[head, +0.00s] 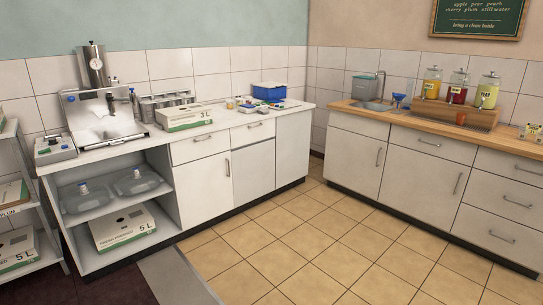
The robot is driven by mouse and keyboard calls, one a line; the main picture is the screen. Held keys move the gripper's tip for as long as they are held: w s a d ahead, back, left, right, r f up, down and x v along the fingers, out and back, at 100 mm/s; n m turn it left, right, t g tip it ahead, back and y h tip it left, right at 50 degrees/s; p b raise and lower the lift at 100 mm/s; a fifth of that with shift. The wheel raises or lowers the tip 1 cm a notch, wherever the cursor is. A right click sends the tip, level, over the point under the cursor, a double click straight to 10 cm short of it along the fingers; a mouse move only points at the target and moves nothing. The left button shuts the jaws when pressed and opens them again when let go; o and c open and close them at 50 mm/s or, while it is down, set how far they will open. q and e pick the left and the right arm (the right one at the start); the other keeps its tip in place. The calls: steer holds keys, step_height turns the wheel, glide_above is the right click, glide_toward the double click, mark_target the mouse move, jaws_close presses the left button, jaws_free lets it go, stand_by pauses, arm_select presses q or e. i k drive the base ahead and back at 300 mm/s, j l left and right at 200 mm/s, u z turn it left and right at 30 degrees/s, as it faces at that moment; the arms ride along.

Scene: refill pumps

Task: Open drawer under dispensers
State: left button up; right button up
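Three glass dispensers stand on a wooden riser (455,115) on the right counter: a yellow one (432,84), a red one (457,90) and a yellow-green one (487,93). Below them in the white cabinet is a wide drawer (410,141) with a bar handle, above a door (420,180). Further right is a stack of drawers, with a top drawer (505,163), a middle drawer (495,196) and a bottom drawer (480,230). All these drawer fronts look shut. Neither of my grippers is in view.
Tiled floor (290,240) in front of the right cabinet is clear. A left counter holds a steel machine (105,115), a 3 L box (184,118) and a blue crate (269,91). A sink (373,106) is set in the right counter. A shelf rack stands at far left.

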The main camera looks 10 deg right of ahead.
mark_target(462, 152)
steer(key=i+l+z, duration=0.3)
steer(key=z, duration=0.15)
steer(key=i+l+z, duration=0.1)
steer(key=i+z, duration=0.85)
steer(key=i+j+z, duration=0.15)
steer(key=i+z, duration=0.2)
steer(key=z, duration=0.15)
steer(key=i, duration=0.7)
steer(key=i+l+u, duration=0.15)
steer(key=i, duration=0.55)
steer(key=i+l, duration=0.1)
steer(key=i, duration=0.6)
steer(key=j+u, duration=0.05)
